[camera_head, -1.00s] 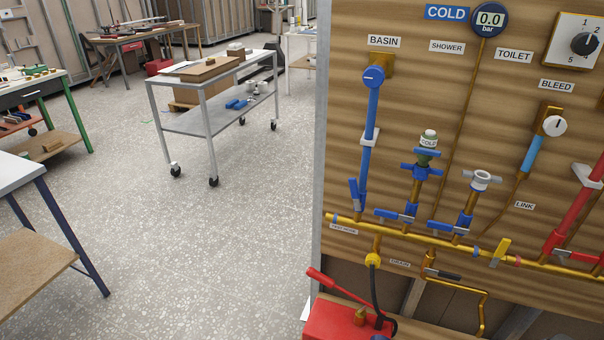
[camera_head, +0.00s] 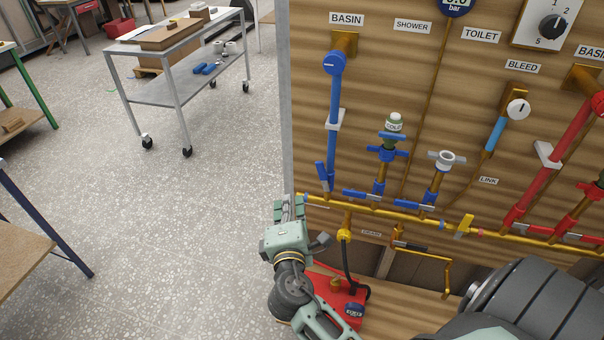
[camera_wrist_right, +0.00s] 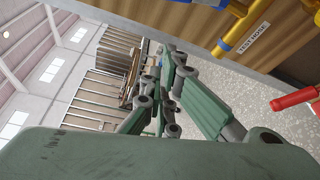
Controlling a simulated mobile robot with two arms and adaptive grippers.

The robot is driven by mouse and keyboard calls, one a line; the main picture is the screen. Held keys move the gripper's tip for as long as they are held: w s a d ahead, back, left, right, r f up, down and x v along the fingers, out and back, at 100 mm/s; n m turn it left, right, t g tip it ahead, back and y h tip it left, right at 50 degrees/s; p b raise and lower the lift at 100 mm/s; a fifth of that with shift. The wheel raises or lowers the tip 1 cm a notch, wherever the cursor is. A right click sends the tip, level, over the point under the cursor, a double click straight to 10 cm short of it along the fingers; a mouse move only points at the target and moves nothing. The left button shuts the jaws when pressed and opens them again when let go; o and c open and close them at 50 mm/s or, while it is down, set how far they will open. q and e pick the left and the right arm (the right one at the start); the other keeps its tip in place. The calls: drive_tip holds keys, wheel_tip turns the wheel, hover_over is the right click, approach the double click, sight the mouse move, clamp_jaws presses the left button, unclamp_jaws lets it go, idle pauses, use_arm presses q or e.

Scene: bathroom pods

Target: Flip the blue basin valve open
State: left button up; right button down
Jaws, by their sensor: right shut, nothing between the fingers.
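The blue basin valve has a blue lever (camera_head: 322,176), which stands nearly upright beside the foot of the blue basin pipe (camera_head: 332,110), just above the brass manifold pipe. My right gripper (camera_head: 289,203) is shut and empty. In the head view it appears below and left of the lever, near the board's left edge, apart from the lever. My left gripper is not in view.
Blue shower and toilet valve levers (camera_head: 368,196) sit close to the right along the brass manifold (camera_head: 385,212). A red pump (camera_head: 335,292) with a black hose stands below. A grey trolley (camera_head: 160,92) is at the back left.

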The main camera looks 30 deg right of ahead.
sight(323, 177)
drive_tip(key=w+d+p, duration=0.4)
drive_tip(key=w+d, duration=0.1)
drive_tip(key=d, duration=0.2)
drive_tip(key=shift+w+d+r+p, duration=0.25)
drive_tip(key=shift+r+p, duration=0.05)
idle(0.3)
